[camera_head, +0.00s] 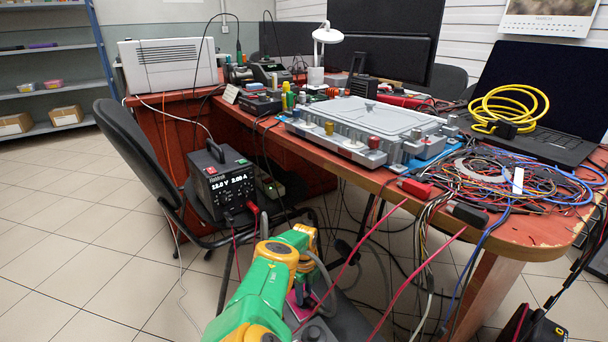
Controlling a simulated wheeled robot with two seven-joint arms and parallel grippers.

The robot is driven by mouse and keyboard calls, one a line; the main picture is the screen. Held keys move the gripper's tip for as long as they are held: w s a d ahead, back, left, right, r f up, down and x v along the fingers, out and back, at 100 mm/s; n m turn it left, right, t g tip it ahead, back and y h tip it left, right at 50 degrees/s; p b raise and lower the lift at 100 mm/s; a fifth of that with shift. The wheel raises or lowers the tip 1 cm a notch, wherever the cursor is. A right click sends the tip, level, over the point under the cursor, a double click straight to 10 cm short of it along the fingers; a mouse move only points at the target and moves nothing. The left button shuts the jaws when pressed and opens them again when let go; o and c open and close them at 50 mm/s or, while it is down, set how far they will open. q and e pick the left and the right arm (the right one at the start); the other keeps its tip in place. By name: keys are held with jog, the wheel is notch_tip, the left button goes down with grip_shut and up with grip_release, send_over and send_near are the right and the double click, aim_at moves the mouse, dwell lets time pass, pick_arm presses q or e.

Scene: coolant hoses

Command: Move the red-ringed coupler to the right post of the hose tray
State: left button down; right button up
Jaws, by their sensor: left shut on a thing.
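My left arm, green and yellow, comes in from the bottom and bends over in front of the table. Its gripper (303,304) points down near the bottom edge, below table height. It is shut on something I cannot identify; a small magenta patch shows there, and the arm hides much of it. A large grey tray-like unit (390,118) lies on the red-brown table, with fittings along its front edge. One fitting has a yellow top (329,128) and one a red top (373,142). I cannot tell which fitting is the right post. My right gripper is not in view.
A tangle of wires (520,185) and a laptop with a coiled yellow cable (508,108) crowd the table's right side. Red and black leads hang over the front edge. A black power supply (222,180) stands on a chair at left. Open tiled floor lies at far left.

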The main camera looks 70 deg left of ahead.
pick_arm(q)
jog(key=shift+c, duration=1.3)
grip_release()
notch_tip(320, 180, up, 7)
jog(key=p, duration=0.7)
jog(key=shift+r, duration=0.1)
